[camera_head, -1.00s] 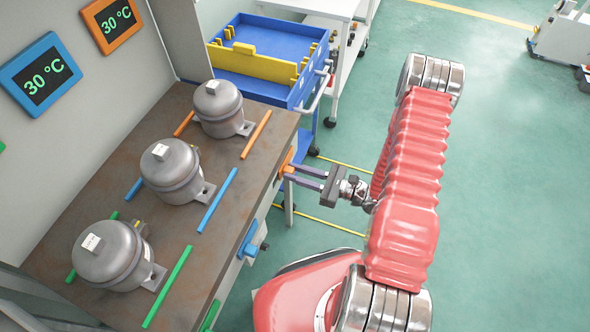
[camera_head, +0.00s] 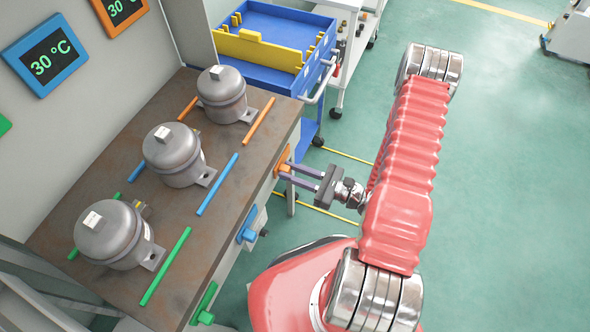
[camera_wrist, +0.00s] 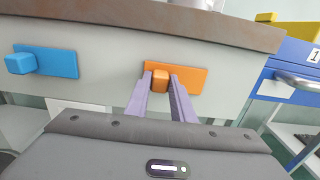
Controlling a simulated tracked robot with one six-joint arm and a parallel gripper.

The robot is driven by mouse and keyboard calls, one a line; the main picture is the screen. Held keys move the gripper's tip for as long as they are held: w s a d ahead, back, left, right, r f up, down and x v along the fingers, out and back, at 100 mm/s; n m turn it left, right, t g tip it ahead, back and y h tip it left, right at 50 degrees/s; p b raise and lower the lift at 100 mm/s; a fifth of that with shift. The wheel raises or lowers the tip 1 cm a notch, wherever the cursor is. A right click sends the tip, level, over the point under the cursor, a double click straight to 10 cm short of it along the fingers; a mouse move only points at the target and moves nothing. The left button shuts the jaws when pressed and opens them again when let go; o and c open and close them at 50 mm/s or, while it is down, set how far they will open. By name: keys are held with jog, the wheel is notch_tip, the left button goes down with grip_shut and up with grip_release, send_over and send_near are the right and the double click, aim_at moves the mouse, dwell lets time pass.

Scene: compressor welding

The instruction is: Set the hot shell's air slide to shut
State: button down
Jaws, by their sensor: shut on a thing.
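Three grey shells stand on the bench (camera_head: 150,222): one between green strips (camera_head: 113,235), one between blue strips (camera_head: 174,154) and one between orange strips (camera_head: 222,95). The blue display (camera_head: 45,56) reads 30 °C; the orange display (camera_head: 121,10) is partly cut off, and only a corner of the green one shows. The bench front carries an orange slide (camera_wrist: 191,79), a blue slide (camera_wrist: 50,61) and a green slide (camera_head: 204,303). My gripper (camera_wrist: 161,84) is shut on the orange slide's knob (camera_wrist: 160,75). Which shell is hot cannot be told from the readings in view.
A blue cart (camera_head: 279,67) with a yellow divider (camera_head: 262,48) stands beyond the bench's far end, near the orange slide. A white cart stands behind it. The green floor (camera_head: 500,200) right of my arm is clear.

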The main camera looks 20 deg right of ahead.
jog(key=c, duration=1.5)
grip_release()
jog(key=shift+s+a, duration=0.15)
jog(key=shift+a, duration=0.05)
jog(key=shift+s+d, duration=0.1)
jog(key=shift+d, duration=0.05)
jog(key=shift+v, duration=6.75)
